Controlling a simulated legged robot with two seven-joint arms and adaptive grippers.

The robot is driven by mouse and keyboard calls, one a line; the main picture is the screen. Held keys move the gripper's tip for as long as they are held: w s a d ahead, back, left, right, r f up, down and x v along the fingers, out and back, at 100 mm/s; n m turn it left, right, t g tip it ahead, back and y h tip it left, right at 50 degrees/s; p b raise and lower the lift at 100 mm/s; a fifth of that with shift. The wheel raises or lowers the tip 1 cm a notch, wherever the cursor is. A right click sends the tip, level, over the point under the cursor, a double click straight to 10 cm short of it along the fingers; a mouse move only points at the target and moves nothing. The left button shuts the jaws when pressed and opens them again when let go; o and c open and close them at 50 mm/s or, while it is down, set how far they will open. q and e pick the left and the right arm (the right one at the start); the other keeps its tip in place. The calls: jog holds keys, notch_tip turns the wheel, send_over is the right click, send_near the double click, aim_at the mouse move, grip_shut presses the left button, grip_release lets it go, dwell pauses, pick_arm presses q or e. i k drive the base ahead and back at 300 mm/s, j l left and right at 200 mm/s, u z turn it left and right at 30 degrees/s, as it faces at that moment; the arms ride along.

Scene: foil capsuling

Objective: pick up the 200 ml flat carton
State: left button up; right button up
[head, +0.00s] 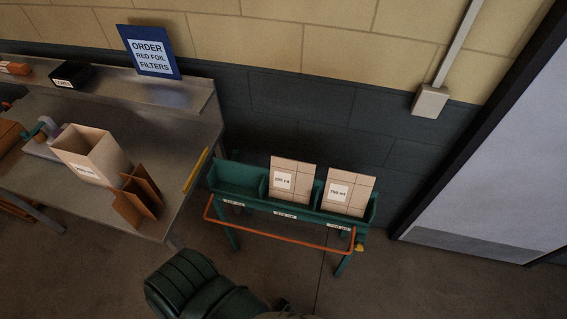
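A green rack (238,199) stands on the floor right of the workbench. A flat carton (291,179) is upright in its middle compartment, with a small white label that seems to read 200 ml, though the print is blurry. A second flat carton (347,192) is upright in the right compartment, and its label seems to read 750 ml. Both lower edges are hidden by the rack's front. The left compartment looks empty. Neither of my grippers is in view.
An orange rail (280,234) runs along the rack's front. The workbench (193,150) holds an open carton (92,155) and a brown divider (136,198). A blue sign (150,52) says ORDER RED FOIL FILTERS. A dark green ribbed object (190,282) is at the bottom.

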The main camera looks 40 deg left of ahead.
aim_at(291, 180)
jog(key=u, duration=1.15)
jog(key=j+z, duration=0.2)
jog(key=i+l, duration=0.05)
